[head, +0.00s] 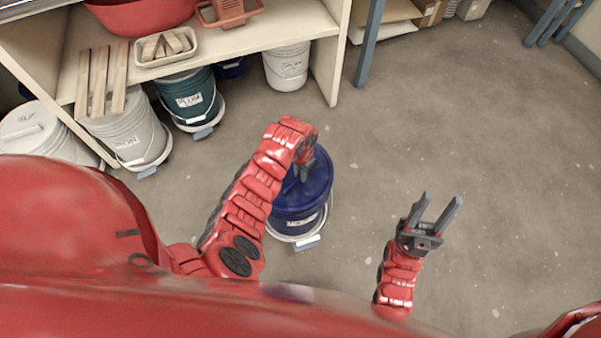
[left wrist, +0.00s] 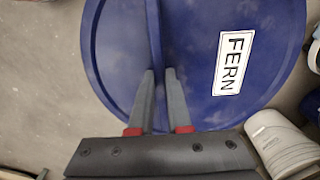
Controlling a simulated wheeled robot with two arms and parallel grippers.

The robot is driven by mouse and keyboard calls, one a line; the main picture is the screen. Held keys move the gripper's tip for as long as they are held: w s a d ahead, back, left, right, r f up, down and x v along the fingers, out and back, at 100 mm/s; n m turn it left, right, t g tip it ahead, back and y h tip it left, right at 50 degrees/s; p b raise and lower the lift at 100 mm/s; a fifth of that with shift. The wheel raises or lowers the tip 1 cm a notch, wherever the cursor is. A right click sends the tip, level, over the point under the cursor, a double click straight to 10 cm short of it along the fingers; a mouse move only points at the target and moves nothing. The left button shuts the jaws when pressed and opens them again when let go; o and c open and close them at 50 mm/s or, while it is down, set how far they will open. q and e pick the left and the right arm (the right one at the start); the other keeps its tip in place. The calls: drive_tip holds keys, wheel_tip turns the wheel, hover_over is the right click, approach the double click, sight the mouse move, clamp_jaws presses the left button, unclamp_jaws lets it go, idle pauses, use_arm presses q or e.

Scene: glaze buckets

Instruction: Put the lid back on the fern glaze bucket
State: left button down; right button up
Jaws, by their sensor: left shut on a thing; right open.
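A round blue lid (left wrist: 195,70) with a white FERN label (left wrist: 234,62) fills much of the left wrist view. My left gripper (left wrist: 160,95) is shut on the lid's raised grip ridge, one finger on each side. In the head view the blue lid (head: 318,182) is over the blue bucket (head: 298,225), which stands on the floor. I cannot tell whether the lid touches the rim all round. The bucket's label is too small to read. My right gripper (head: 433,212) is open and empty, to the right of the bucket.
A shelf unit (head: 255,35) stands behind, with white (head: 288,65), teal (head: 190,95) and grey (head: 130,130) buckets beneath. A tray (head: 166,47) and wooden slats (head: 100,82) lie on its shelf. The floor (head: 480,130) to the right is clear.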

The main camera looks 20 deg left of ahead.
use_arm(q)
drive_tip(key=shift+c, duration=1.5)
unclamp_jaws()
drive_tip(key=shift+r, duration=0.1)
drive_tip(key=shift+r+p, duration=1.35)
drive_tip(key=shift+r, duration=0.25)
drive_tip(key=shift+r+p, duration=1.3)
drive_tip(key=shift+r, duration=0.55)
drive_tip(key=shift+c, duration=0.2)
clamp_jaws()
